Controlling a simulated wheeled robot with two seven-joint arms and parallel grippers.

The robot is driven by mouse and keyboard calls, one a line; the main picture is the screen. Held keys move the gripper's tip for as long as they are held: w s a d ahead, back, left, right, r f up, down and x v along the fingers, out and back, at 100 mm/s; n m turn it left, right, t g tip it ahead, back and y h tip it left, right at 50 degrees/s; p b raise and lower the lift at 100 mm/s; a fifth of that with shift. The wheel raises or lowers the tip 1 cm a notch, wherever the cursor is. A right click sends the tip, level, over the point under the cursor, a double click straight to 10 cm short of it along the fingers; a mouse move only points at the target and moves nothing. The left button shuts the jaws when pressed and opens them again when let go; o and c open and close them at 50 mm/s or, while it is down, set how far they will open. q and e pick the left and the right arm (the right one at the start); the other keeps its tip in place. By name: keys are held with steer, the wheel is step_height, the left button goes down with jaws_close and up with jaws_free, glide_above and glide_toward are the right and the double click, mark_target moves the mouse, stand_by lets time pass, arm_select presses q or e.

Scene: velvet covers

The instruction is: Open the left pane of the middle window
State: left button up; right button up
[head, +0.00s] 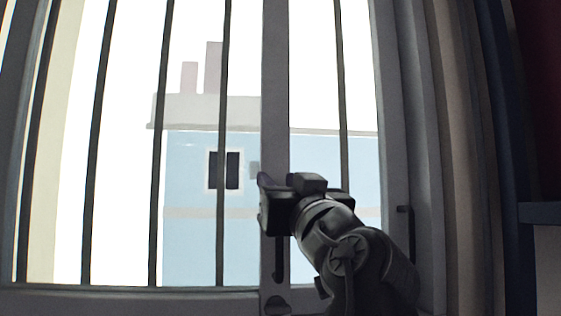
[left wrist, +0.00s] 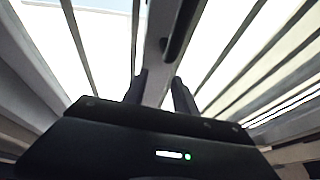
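The window's left pane (head: 190,292) has a grey frame and fills the left and middle of the head view. It looks closed against the upright grey post (head: 275,90). A dark handle (head: 279,262) hangs on this post, its upper part hidden behind my left gripper (head: 264,205). The gripper is in front of the post, above the visible part of the handle. In the left wrist view, its two dark fingers (left wrist: 160,92) are apart, with the post and the dark handle (left wrist: 180,30) beyond them. I cannot tell whether anything touches. My right gripper is not in view.
Several dark upright bars (head: 158,150) cross the window opening. A second dark handle (head: 405,222) is on the right frame, close to my arm. A dark curtain-like surface and a ledge (head: 541,213) stand at the far right. A blue building shows outside.

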arm_select(q)
steer(key=shift+w+r, duration=0.15)
steer(key=shift+r, duration=1.1)
